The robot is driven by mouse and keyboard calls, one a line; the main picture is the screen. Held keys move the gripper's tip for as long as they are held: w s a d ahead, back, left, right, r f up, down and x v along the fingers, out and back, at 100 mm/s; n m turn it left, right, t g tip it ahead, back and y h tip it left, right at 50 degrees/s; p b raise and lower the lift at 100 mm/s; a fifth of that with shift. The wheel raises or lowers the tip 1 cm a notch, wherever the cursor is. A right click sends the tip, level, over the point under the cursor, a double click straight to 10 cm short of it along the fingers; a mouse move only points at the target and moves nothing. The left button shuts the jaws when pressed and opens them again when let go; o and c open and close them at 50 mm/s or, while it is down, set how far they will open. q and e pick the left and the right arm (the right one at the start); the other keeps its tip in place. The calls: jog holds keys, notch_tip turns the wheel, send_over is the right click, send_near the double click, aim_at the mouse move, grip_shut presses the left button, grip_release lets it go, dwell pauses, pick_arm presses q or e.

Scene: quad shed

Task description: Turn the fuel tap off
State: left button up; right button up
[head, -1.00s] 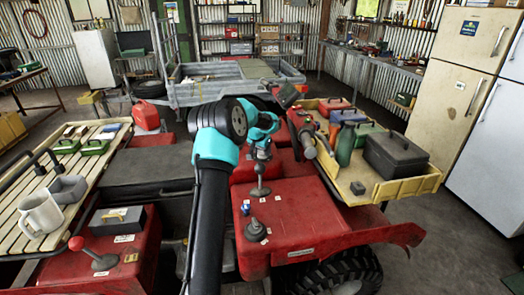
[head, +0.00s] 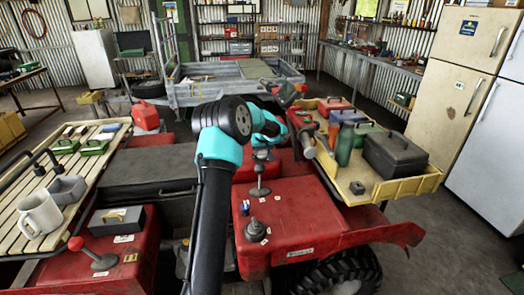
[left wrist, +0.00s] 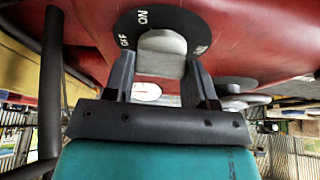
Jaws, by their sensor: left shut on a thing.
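The fuel tap (left wrist: 163,43) shows in the left wrist view as a pale grey handle on a black round plate (left wrist: 143,17) on the red bodywork. The plate reads OFF at left, ON at the top, and a partly covered mark at right. My left gripper (left wrist: 161,78) has one dark finger on each side of the handle and is shut on it. I cannot tell which mark the handle points to. In the head view my left gripper (head: 262,153) is partly covered by my arm, and the tap cannot be made out. My right gripper is not in view.
A lever (head: 259,190) and a short dark knob (head: 255,230) stand on the red bodywork close by. A yellow tray (head: 385,190) with a dark toolbox (head: 396,158) and bottles is at right.

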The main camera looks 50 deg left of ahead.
pick_arm(q)
jog(key=shift+n, duration=0.3)
jog(key=o, duration=0.9)
jog(key=shift+o, duration=0.2)
jog(key=v, duration=1.7)
jog(key=shift+r, duration=0.25)
jog(key=shift+w+d, duration=0.1)
jog(key=shift+w, duration=0.05)
